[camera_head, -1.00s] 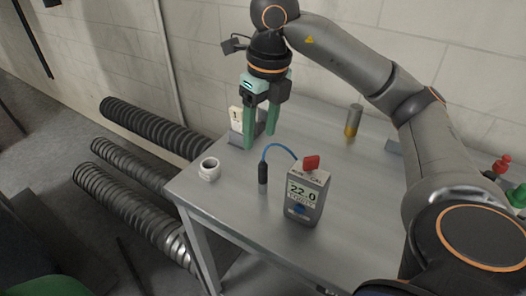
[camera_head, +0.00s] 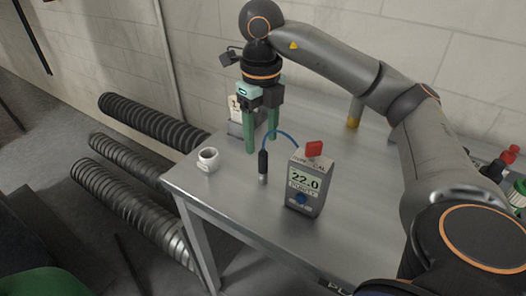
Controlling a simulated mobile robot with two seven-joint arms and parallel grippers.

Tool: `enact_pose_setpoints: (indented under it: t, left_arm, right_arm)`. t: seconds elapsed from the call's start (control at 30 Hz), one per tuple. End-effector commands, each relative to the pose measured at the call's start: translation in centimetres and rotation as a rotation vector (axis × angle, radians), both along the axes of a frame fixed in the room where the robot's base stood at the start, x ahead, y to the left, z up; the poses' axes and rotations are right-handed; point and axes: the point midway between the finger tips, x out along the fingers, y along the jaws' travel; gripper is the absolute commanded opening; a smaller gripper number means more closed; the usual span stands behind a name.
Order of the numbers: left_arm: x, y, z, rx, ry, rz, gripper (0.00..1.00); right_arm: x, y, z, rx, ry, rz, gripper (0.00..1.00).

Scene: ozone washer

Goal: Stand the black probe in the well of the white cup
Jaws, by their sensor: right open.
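The black probe (camera_head: 263,163) stands upright near the front left of the grey table, with a blue cable running from its top to the grey meter (camera_head: 307,190). The white cup (camera_head: 208,162) sits at the table's left corner, left of the probe and apart from it; its well faces up and looks empty. My right gripper (camera_head: 261,146) is open, its green fingers pointing down just behind and above the probe. In this view the fingers overlap the probe's top area; I cannot tell whether they touch it. My left gripper is not in view.
The meter reads 22.0 and has a red part on top. A card holder (camera_head: 234,127) stands behind my gripper. A yellow and grey cylinder (camera_head: 354,113) stands farther back. Red and green items (camera_head: 511,158) are at the right. Ribbed hoses (camera_head: 150,122) lie left of the table.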

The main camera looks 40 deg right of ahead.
Motion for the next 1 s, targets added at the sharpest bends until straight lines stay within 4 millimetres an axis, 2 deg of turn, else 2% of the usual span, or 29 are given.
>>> enact_pose_setpoints:
  t: [0.33,0.63,1.0]
  left_arm:
    - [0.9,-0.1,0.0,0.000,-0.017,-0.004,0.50]
    - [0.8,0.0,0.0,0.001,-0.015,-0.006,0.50]
    - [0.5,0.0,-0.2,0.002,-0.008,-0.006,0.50]
  right_arm:
    - [-0.2,-0.2,-4.6,-0.001,0.002,-0.001,0.61]
    - [-0.1,-0.1,-5.1,0.000,0.000,-0.001,0.61]
    - [-0.1,-0.1,-5.1,0.000,0.000,0.000,0.21]
